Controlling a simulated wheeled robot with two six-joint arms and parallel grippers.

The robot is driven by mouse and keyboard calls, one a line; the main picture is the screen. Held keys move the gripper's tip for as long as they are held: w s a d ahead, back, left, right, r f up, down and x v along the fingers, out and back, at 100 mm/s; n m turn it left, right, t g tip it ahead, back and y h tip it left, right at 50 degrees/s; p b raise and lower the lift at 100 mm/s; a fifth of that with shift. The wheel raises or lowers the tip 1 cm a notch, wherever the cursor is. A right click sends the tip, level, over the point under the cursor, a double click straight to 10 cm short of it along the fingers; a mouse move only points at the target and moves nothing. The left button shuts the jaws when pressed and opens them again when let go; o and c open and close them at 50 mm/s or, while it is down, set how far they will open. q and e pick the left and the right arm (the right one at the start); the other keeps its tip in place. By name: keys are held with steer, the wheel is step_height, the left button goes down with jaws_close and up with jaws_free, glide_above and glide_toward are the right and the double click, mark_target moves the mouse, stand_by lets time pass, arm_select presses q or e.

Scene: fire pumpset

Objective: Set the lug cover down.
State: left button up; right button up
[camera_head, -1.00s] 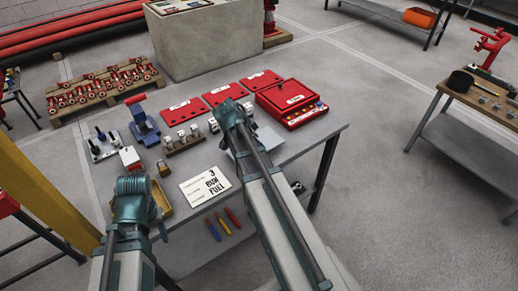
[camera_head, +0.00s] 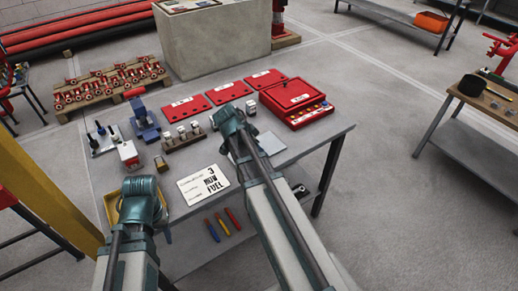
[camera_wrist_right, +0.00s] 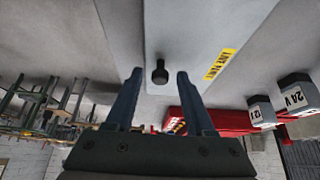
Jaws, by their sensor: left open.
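The lug cover appears to be the flat grey plate (camera_wrist_right: 195,40) with a black knob (camera_wrist_right: 160,72) and a yellow label, in the right wrist view. My right gripper (camera_wrist_right: 159,76) is open, its two blue fingers on either side of the knob, with visible gaps. In the head view a grey plate (camera_head: 269,144) lies on the table beside my right wrist; the right fingers are hidden there. My left gripper (camera_head: 144,192) is over the table's left part, next to a yellow tray (camera_head: 112,208); its fingertips are largely hidden beneath the wrist.
A yellow post (camera_head: 45,190) stands at the left.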

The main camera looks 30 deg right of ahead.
steer(key=shift+a+r+p, duration=0.15)
steer(key=shift+r+p, duration=0.4)
steer(key=shift+p, duration=0.05)
steer(key=p+v, duration=0.9)
steer(key=v, duration=0.2)
steer(key=s+a+f+n+y, duration=0.1)
steer(key=s+a+n+y, duration=0.1)
steer(key=s+a+n, duration=0.5)
steer(key=s+a+f+n+y, duration=0.1)
steer(key=s+a+n, duration=0.6)
steer(key=a+n, duration=0.7)
steer(key=shift+a+f+g+y, duration=0.35)
steer(key=shift+a+g+y, duration=0.05)
steer(key=shift+a+y, duration=0.45)
